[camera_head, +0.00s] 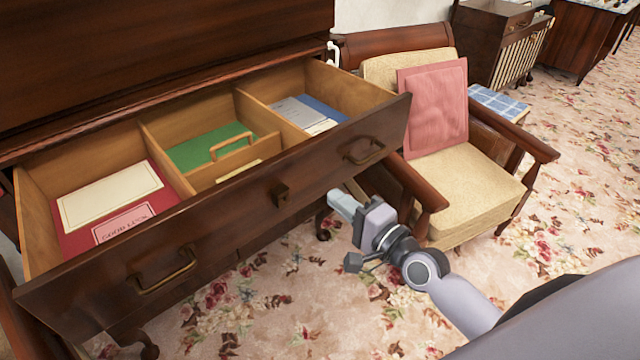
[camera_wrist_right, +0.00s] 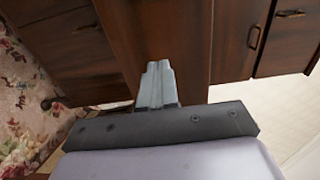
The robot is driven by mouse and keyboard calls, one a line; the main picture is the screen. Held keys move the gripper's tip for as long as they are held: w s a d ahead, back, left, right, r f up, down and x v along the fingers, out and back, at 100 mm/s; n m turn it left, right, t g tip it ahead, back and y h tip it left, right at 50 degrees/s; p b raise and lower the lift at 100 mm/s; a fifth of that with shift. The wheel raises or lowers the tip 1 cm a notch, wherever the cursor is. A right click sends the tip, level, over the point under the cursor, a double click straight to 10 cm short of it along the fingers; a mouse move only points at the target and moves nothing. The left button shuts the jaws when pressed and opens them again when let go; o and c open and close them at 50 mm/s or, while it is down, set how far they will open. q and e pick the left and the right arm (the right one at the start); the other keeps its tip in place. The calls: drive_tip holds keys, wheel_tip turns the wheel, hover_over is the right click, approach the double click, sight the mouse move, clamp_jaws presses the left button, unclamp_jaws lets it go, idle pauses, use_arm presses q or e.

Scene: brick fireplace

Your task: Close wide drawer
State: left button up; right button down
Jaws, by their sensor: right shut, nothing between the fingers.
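The wide drawer (camera_head: 230,215) is dark wood and stands pulled out of its cabinet (camera_head: 160,50) in the head view. Its front has two brass handles, one at left (camera_head: 163,272) and one at right (camera_head: 364,151). Its compartments hold cards, a green item and papers. My right gripper (camera_head: 338,199) is shut and empty, in front of and below the right part of the drawer front. In the right wrist view the gripper (camera_wrist_right: 157,72) points at dark wood panels with handles; I cannot tell whether it touches them. My left gripper is not in view.
An armchair (camera_head: 470,180) with a pink cushion (camera_head: 434,103) stands close to the right end of the drawer and my right arm. Flowered carpet (camera_head: 300,310) lies in front of the drawer. Other furniture (camera_head: 500,40) stands at the back right.

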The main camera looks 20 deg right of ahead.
sight(309, 179)
drive_tip(key=shift+x, duration=2.95)
drive_tip(key=shift+w, duration=0.1)
